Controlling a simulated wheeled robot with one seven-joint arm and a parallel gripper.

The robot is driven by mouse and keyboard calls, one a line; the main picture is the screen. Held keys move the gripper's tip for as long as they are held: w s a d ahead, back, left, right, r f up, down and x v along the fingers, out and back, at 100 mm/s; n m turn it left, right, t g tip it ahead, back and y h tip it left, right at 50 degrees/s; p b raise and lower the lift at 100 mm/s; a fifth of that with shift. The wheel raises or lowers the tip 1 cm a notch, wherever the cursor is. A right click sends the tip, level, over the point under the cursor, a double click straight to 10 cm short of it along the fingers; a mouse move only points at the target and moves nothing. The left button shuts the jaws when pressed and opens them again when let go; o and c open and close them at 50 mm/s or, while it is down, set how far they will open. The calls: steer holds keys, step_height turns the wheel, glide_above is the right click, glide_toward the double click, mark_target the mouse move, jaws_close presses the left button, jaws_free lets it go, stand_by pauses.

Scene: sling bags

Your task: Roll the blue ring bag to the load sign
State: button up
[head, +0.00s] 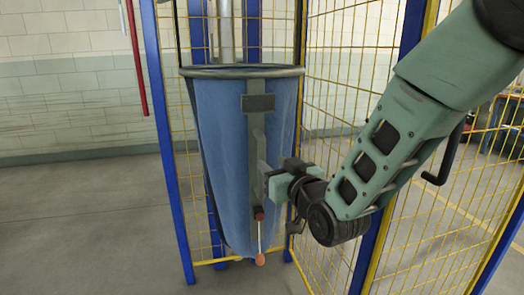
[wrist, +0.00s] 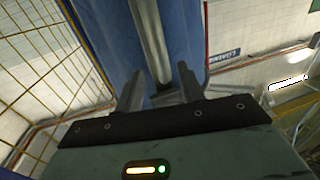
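The blue ring bag (head: 225,135) hangs upright, a tall tapering blue sack with a grey ring (head: 242,72) around its mouth. A grey strap (head: 257,140) with a dark plate runs down its front. A thin cord with red ends (head: 260,238) hangs below. My gripper (head: 268,183) is at the bag's front right, level with the lower strap. In the wrist view my gripper (wrist: 159,92) has its fingers apart, with the grey strap (wrist: 150,40) running between them before the blue cloth (wrist: 105,30). Whether they touch it I cannot tell.
Yellow wire mesh panels (head: 345,75) with blue posts (head: 167,130) stand behind and on both sides of the bag. A red pole (head: 136,65) hangs at the left by the tiled wall. The grey floor at left (head: 85,220) is clear.

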mark_target(264, 156)
steer(key=p+x, duration=0.1)
steer(key=x, duration=0.6)
jaws_close()
